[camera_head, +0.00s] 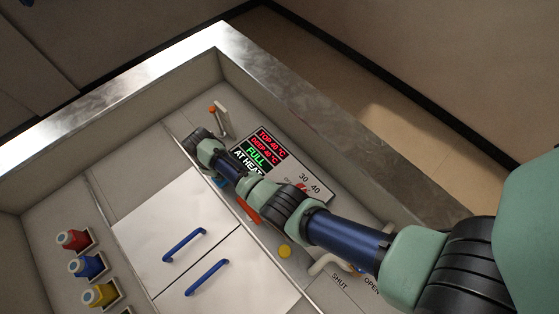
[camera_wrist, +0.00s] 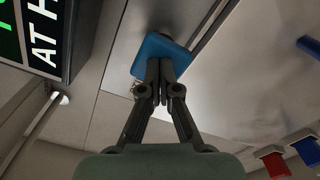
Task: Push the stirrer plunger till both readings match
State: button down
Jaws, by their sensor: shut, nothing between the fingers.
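In the wrist view my gripper (camera_wrist: 160,64) is shut, with its fingertips together and nothing between them. The tips overlap the near edge of a blue square block (camera_wrist: 160,48), which looks like the plunger's top; whether they touch it I cannot tell. In the head view a bit of blue (camera_head: 221,182) shows beside my arm, and my fingertips are hidden. The readout panel (camera_head: 262,150) shows red lines TOP and DEEP, both seeming to read 40 °C, though the digits are small. Below them it shows FULL in green and AT HEAT in white.
An upright post (camera_head: 222,120) with an orange tip stands beyond my wrist. White doors with blue handles (camera_head: 185,244) lie lower left, near red, blue and yellow knobs (camera_head: 100,294). A yellow button (camera_head: 285,251) and a pale lever (camera_head: 324,264) by SHUT and OPEN are below my arm.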

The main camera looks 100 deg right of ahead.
jog(key=shift+f, duration=0.35)
notch_tip(320, 180, up, 7)
jog(key=p, duration=0.6)
jog(key=shift+f+p, duration=0.15)
jog(key=shift+p, duration=0.15)
dwell(0.6)
notch_tip(320, 180, up, 5)
jog(key=p, duration=0.5)
dwell(0.4)
